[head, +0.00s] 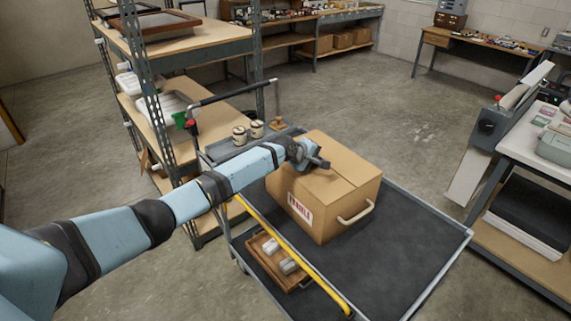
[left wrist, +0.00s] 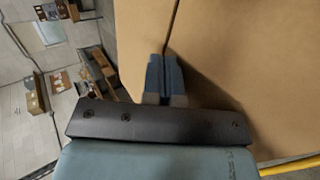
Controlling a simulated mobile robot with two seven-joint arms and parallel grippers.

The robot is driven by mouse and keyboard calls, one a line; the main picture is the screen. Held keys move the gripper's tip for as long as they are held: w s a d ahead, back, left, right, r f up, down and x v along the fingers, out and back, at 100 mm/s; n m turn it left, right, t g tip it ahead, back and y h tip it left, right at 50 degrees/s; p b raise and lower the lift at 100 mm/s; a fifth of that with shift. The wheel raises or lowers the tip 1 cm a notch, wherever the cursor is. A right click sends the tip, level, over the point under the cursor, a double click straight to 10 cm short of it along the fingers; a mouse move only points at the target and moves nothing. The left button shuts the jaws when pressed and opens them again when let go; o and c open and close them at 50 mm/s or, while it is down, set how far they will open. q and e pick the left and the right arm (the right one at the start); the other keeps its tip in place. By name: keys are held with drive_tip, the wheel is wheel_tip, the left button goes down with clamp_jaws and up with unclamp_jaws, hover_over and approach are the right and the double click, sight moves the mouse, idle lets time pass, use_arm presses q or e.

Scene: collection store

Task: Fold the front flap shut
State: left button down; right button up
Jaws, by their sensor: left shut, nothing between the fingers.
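A brown cardboard box (head: 329,196) stands on the dark top of a cart (head: 400,250). It has a handle (head: 355,214) on one side and a red and white label (head: 299,209) on another. Its top looks flat, with a seam running across it. My right gripper is not in view.
A shelving rack (head: 185,45) stands close on the left of the cart. Two small tins (head: 248,132) sit at the cart's far end. A wooden tray (head: 275,260) is on the cart's lower level. A white-topped bench (head: 530,150) stands at right. Open floor (head: 380,110) lies behind.

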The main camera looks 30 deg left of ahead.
use_arm(q)
drive_tip(key=shift+r+p, duration=0.75)
